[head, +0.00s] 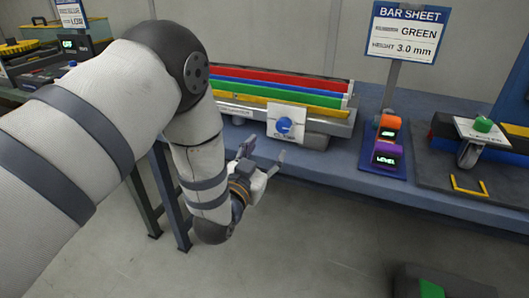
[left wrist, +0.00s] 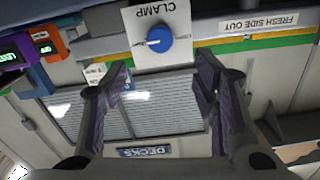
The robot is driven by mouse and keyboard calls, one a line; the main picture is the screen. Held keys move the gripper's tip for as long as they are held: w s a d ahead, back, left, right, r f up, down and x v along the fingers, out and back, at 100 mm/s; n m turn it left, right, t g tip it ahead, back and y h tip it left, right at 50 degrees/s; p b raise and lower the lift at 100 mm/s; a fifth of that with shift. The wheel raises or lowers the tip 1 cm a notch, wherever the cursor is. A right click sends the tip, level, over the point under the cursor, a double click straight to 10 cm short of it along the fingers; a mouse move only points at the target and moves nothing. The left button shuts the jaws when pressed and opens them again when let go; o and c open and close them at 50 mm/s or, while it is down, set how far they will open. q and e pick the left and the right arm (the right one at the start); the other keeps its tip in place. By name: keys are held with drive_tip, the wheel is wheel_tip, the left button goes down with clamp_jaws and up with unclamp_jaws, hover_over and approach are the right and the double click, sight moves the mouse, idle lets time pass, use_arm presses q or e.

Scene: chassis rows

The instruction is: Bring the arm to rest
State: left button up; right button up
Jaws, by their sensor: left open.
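My left arm comes in from the left in the head view. Its gripper (head: 263,152) is open and empty, in front of the bench edge, just below and left of the white CLAMP panel with a blue knob (head: 284,124). In the left wrist view the two dark fingers of the gripper (left wrist: 160,75) stand wide apart with nothing between them. The blue knob (left wrist: 158,40) shows beyond the fingertips, apart from them. My right gripper is in neither view.
The bench (head: 345,178) carries a rack of coloured bars (head: 280,88), an orange switch block (head: 390,123) and a purple LEVEL block (head: 386,153). A BAR SHEET sign (head: 409,32) reads GREEN, 3.0 mm. The floor (head: 290,245) before the bench looks mostly clear.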

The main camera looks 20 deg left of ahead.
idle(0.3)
use_arm(q)
drive_tip(key=s+a+f+n+g, duration=0.1)
drive_tip(key=s+a+f+g, duration=0.1)
drive_tip(key=s+f+g, duration=1.5)
drive_tip(key=s+f, duration=0.3)
drive_tip(key=s, duration=1.2)
drive_tip(key=s+f+n+g, duration=0.1)
drive_tip(key=s+f+g, duration=0.2)
drive_tip(key=s, duration=1.4)
drive_tip(key=shift+a+f+n+g+y, duration=0.25)
drive_tip(key=shift+f+n+g+y, duration=0.05)
drive_tip(key=shift+f, duration=0.65)
